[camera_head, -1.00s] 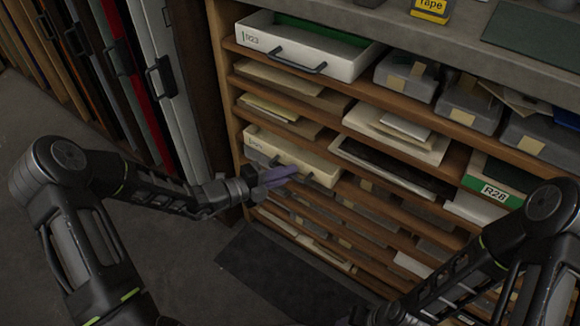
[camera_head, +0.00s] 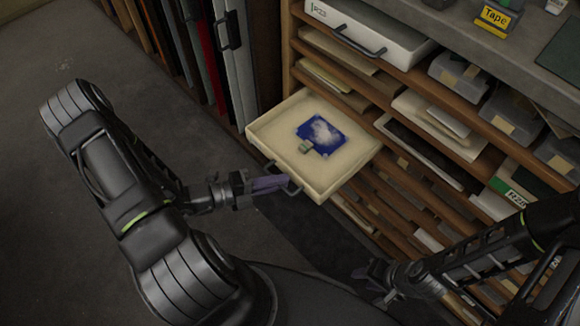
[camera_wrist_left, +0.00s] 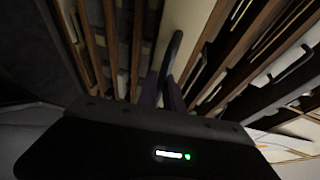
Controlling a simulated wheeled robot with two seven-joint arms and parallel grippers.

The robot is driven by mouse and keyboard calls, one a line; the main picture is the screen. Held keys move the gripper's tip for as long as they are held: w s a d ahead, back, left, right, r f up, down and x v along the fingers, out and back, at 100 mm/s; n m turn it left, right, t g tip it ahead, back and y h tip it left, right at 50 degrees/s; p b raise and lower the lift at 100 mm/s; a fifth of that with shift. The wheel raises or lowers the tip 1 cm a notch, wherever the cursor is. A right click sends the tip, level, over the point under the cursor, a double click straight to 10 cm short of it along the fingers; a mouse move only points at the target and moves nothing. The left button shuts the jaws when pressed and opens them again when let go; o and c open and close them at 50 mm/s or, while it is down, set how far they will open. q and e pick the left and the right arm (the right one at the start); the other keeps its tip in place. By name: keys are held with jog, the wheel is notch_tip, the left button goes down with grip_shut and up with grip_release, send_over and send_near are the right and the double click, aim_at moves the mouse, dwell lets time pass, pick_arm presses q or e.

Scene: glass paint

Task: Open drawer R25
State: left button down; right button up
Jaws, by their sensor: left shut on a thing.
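The cream drawer (camera_head: 262,133) is pulled well out of the wooden cabinet in the head view. I cannot read its label now. A blue and white item (camera_head: 322,132) and a small greenish piece (camera_head: 306,147) lie inside it. My left gripper (camera_head: 284,184) is in front of the drawer, shut on its dark handle (camera_head: 294,190). In the left wrist view the handle (camera_wrist_left: 172,55) rises between the fingers of the left gripper (camera_wrist_left: 163,92). My right gripper (camera_head: 370,274) is low, right of the drawer and apart from it; its finger opening is unclear.
A white drawer (camera_head: 352,30) sits above, with a dark handle. Shelves with papers, grey boxes (camera_head: 508,112) and a green-labelled box (camera_head: 512,192) are to the right. Upright panels (camera_head: 236,65) stand left of the cabinet. The floor at left (camera_head: 40,190) is clear.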

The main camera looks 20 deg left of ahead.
pick_arm(q)
jog(key=shift+s+a, duration=0.1)
jog(key=shift+s, duration=0.25)
jog(key=c, duration=1.5)
grip_release()
jog(key=v, duration=0.7)
jog(key=shift+s+a+p, duration=0.25)
jog(key=shift+p, duration=0.15)
jog(key=shift+r, duration=0.1)
